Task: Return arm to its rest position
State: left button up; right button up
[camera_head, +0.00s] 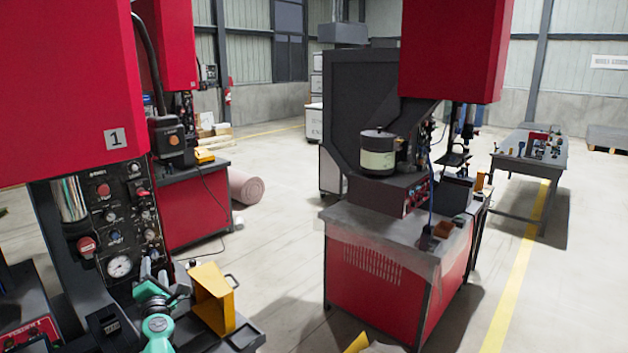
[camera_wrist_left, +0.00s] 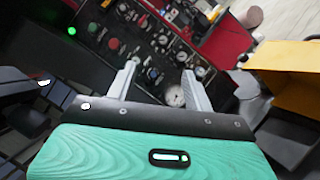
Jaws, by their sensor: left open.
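My left arm (camera_head: 158,328), teal and dark, comes up from the bottom left in the head view. My left gripper (camera_head: 158,283) is in front of the control panel of the red machine marked 1 (camera_head: 75,85). In the left wrist view the two grey fingers of the gripper (camera_wrist_left: 160,80) stand apart with nothing between them. Beyond them is the black control panel (camera_wrist_left: 115,45) with buttons and a gauge. Whether the fingertips touch the panel cannot be told. My right gripper is not in view.
A yellow bracket (camera_head: 213,297) stands close to the right of my left gripper; it also shows in the left wrist view (camera_wrist_left: 285,75). A red workstation with a bowl feeder (camera_head: 378,152) stands to the right. Open floor (camera_head: 285,270) lies between the machines.

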pick_arm(q)
jog(key=s+d+f+m+g+h, duration=0.3)
jog(key=s+d+f+m+h, duration=0.3)
jog(key=s+d+f+m, duration=0.35)
jog(key=s+d+f+m+g+h, duration=0.3)
jog(key=s+d+f+m+h, duration=0.25)
jog(key=s+m, duration=0.6)
jog(key=s+d+f+m+g+y, duration=0.2)
jog(key=s+m+g, duration=0.3)
jog(key=s, duration=1)
jog(key=s+d+f+m+g+y, duration=0.1)
jog(key=s+d+f+m+g, duration=0.2)
jog(key=s, duration=1.2)
notch_tip(320, 180, down, 30)
jog(key=m+g+b, duration=0.1)
jog(key=g+b, duration=0.1)
jog(key=s+a+f, duration=0.2)
jog(key=s+f, duration=0.8)
jog(key=f, duration=0.1)
jog(key=s+a+f+g, duration=0.1)
jog(key=s+a+f, duration=0.1)
jog(key=s+f, duration=0.7)
notch_tip(320, 180, down, 3)
jog(key=shift+s+a+f+m+g+b, duration=0.1)
jog(key=shift+s+a+m+g+b, duration=0.1)
jog(key=shift+s+m+g+b, duration=0.2)
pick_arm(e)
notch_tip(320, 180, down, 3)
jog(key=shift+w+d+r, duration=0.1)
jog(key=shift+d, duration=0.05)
